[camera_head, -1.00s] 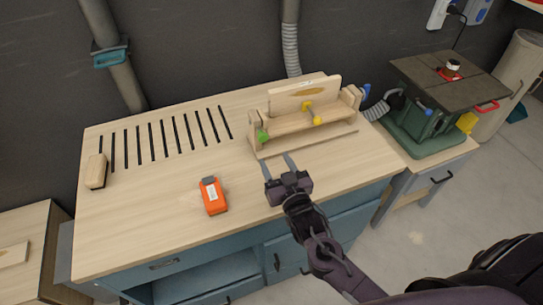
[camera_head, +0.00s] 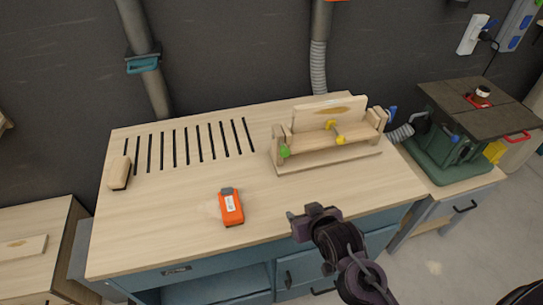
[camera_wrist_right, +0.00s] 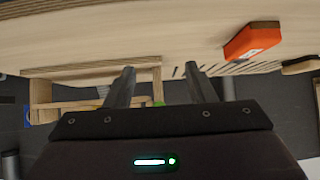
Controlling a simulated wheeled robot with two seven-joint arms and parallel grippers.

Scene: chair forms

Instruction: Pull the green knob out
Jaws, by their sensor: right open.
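The green knob (camera_head: 284,151) sits at the left front end of the wooden fixture (camera_head: 330,160) on the workbench. My right gripper (camera_head: 313,212) is over the front edge of the bench, in front of the fixture and apart from the knob. Its fingers hardly show in the head view. In the right wrist view the two fingers (camera_wrist_right: 160,72) are spread with nothing held. A small part of the green knob (camera_wrist_right: 158,103) shows between them, mostly hidden by the gripper body. My left gripper is not in view.
An orange box (camera_head: 231,207) lies on the workbench (camera_head: 170,220), left of my right gripper. A wooden block (camera_head: 119,172) lies by the slots at the left. Yellow knobs (camera_head: 331,125) are on the fixture. A green machine (camera_head: 440,145) stands at the right.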

